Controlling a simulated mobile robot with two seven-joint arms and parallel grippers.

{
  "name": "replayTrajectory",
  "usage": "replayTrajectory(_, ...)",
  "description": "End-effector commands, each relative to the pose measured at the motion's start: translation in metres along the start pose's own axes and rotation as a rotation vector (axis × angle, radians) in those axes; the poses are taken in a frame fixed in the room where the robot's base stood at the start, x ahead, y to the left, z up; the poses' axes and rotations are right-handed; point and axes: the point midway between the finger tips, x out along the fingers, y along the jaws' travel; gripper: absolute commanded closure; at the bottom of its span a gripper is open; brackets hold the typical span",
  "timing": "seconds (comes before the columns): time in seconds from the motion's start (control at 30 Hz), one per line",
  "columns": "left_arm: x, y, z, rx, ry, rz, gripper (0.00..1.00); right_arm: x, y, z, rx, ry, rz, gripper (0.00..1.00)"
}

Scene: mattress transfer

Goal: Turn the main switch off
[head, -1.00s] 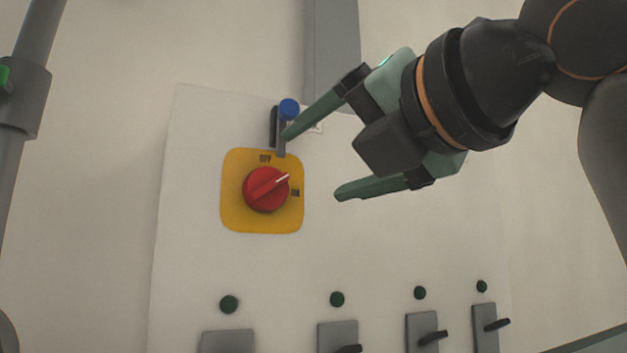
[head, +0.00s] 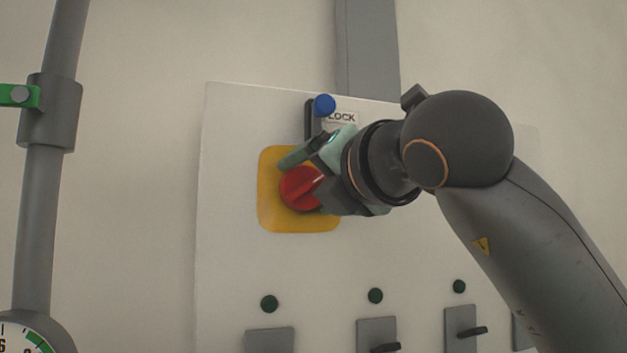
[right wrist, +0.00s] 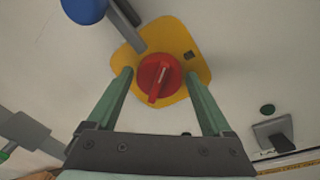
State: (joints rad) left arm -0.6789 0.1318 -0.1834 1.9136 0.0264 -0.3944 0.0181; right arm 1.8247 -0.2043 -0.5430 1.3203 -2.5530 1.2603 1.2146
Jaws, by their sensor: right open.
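The red main switch knob (head: 301,188) sits on a yellow plate (head: 272,215) on a pale panel. Its ridge slants up to the right in the head view. My right gripper (head: 304,185) is at the knob, open, with one finger above it and the other mostly hidden. In the right wrist view the knob (right wrist: 158,78) lies between the tips of the open right gripper (right wrist: 158,73), with gaps on both sides. The lock lever has a blue ball (head: 325,104) beside the LOCK label; its grey bar (right wrist: 124,25) reaches the plate's edge. My left gripper is not in view.
Several green buttons (head: 375,296) and grey switches with black handles (head: 463,328) line the panel below. A grey pipe (head: 39,190) and a gauge (head: 30,338) stand at the left. The panel between plate and buttons is clear.

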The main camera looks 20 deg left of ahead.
Motion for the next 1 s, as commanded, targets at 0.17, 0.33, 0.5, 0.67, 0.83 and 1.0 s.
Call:
replayTrajectory(0.17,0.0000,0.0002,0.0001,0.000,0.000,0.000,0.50,-0.0003,-0.0001,0.0000,0.000,0.000,0.000,0.30)
replayTrajectory(0.33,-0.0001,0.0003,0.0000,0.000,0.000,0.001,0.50,-0.0004,-0.0001,0.0002,0.000,0.000,0.000,0.49)
replayTrajectory(0.5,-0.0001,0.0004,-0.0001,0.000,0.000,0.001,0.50,-0.0005,-0.0001,0.0003,0.000,0.000,-0.001,0.68)
replayTrajectory(0.67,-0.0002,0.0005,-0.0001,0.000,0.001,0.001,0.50,-0.0006,-0.0001,0.0004,0.001,0.000,0.000,0.83)
replayTrajectory(0.83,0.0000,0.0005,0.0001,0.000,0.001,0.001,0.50,-0.0007,-0.0001,0.0007,-0.011,0.000,-0.002,0.83)
replayTrajectory(1.0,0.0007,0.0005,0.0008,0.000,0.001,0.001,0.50,-0.0009,-0.0001,0.0013,-0.063,0.004,-0.006,0.83)
